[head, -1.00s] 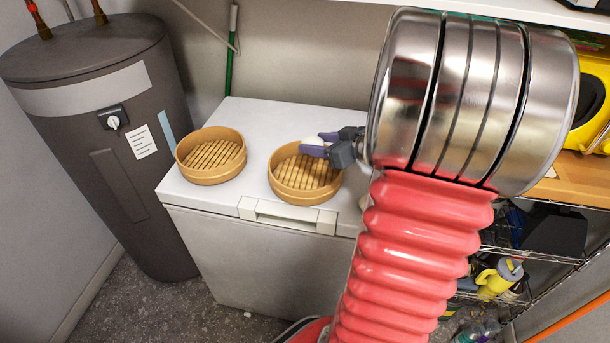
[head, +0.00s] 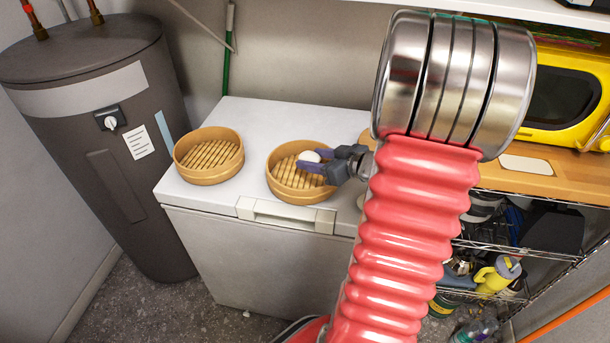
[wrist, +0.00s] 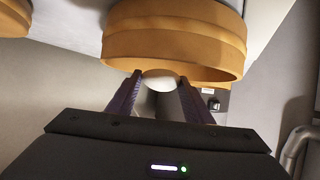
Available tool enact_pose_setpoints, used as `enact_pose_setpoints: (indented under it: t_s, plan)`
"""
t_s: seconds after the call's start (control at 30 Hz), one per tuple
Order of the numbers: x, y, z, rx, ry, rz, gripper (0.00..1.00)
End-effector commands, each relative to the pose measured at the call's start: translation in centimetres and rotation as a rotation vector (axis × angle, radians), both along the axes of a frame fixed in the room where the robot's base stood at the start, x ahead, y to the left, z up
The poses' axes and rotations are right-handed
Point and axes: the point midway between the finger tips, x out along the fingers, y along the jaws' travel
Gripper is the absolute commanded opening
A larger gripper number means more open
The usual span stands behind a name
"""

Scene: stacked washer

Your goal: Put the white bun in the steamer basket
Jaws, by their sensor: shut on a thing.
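The white bun (head: 309,156) is between the fingers of my gripper (head: 317,163), which is shut on it. It also shows between the fingertips in the wrist view (wrist: 160,79). In the head view the bun appears over the inside of the right round bamboo steamer basket (head: 300,194), near its back right side. I cannot tell whether the bun touches the slatted floor. A second, similar basket (head: 209,176) stands to the left and looks empty. In the wrist view the near basket (wrist: 180,45) is just beyond the fingers.
Both baskets stand on a white chest freezer (head: 255,120), with a handle (head: 285,217) at its front edge. A dark water heater (head: 95,150) stands at the left. A wooden shelf (head: 560,180) with a yellow microwave (head: 565,95) is at the right.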

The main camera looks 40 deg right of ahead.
Motion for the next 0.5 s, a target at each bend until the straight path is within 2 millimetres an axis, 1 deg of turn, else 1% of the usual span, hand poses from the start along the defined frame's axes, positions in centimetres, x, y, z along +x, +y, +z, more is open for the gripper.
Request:
enact_pose_setpoints:
  t_s: [0.3,0.33,0.5]
  plan:
    - [0.04,0.03,-0.16,-0.001,-0.001,0.0,0.24]
    - [0.04,0.03,-0.16,-0.001,-0.001,0.0,0.47]
    - [0.05,0.05,-0.16,0.0,0.0,0.001,0.59]
